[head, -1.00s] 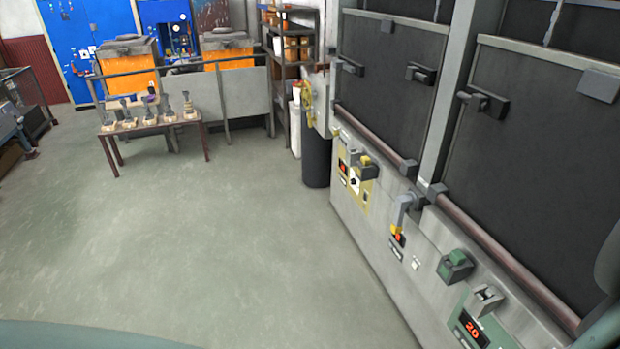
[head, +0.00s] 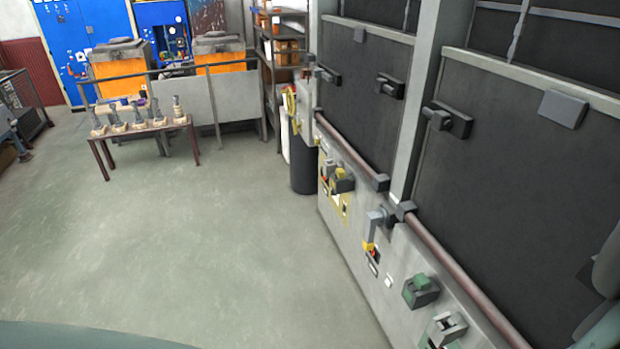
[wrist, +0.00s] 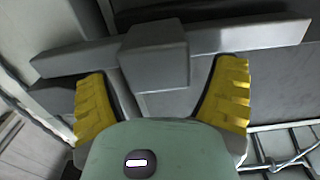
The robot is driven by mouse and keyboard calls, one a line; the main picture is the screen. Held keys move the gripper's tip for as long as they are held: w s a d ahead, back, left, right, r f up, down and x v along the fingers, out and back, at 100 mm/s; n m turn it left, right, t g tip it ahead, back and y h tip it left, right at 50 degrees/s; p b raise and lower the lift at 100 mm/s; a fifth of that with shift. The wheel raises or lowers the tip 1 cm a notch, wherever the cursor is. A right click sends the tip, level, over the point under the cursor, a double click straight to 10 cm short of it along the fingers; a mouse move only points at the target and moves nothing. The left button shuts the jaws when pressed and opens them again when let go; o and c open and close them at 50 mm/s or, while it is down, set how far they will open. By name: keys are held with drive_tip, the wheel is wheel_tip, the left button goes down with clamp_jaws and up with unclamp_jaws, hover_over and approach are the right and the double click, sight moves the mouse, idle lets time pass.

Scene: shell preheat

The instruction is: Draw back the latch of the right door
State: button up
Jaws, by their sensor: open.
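My gripper (wrist: 163,72) shows in the wrist view with its two yellow fingers spread wide apart. A grey block (wrist: 156,55) on a long grey bar (wrist: 240,38) lies between the fingertips, with a gap on each side; neither finger visibly grips it. I cannot tell for sure that this block is the latch. My gripper is out of the head view.
The left door (head: 365,110) is beside it, past a grey post. Brown rails and a panel with control boxes (head: 420,290) run below the doors. A low table (head: 140,130) with several small objects stands at the left. The floor (head: 210,240) between is clear.

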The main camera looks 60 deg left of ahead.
drive_tip(key=shift+w, duration=0.3)
drive_tip(key=shift+o, duration=0.2)
drive_tip(key=shift+s, duration=0.1)
